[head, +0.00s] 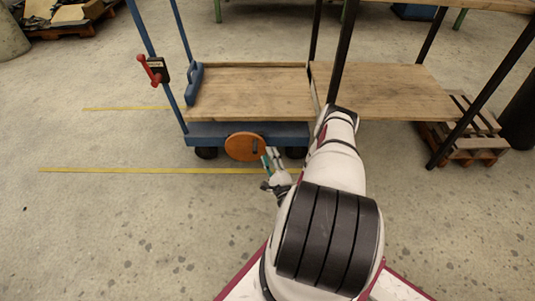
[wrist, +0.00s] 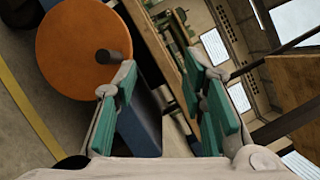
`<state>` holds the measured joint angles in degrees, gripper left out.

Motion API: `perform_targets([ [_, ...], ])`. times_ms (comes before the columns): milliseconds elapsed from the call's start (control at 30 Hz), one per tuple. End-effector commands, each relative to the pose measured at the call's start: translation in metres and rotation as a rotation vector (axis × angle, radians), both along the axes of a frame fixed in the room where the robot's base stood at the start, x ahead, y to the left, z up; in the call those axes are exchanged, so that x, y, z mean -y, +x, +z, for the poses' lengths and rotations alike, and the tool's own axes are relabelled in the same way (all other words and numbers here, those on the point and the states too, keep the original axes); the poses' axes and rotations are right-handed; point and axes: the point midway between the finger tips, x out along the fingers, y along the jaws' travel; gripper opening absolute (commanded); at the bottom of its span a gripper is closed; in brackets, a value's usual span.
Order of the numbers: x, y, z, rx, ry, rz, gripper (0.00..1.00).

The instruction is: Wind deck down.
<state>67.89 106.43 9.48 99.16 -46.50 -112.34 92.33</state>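The trolley's wooden deck (head: 250,90) lies in a blue frame (head: 205,135) in the head view. An orange disc (head: 240,147) is mounted on the frame's near side. A dark handle knob sticks out of its face, off centre, clearest in the wrist view (wrist: 110,57). My gripper (head: 269,160) is at the right edge of the disc in the head view. In the wrist view my gripper (wrist: 155,62) is open, with teal pads apart and nothing between them. The knob is beside the left fingertip, outside the gap; whether they touch I cannot tell.
A wooden shelf (head: 385,90) on dark posts adjoins the deck on the right. A red lever (head: 148,70) sits on the blue post at left. A pallet (head: 465,135) stands under the shelf. Yellow lines (head: 110,170) mark the open floor at left.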

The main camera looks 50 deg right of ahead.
Motion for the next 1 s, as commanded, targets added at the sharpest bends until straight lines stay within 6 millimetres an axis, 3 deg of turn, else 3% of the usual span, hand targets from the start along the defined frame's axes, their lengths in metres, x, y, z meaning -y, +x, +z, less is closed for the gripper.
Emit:
perform_targets([
  [700,-0.021,-0.041,0.005,-0.001,0.002,-0.002,0.38],
  [1000,-0.026,-0.049,0.006,0.0,0.0,-0.001,0.38],
])
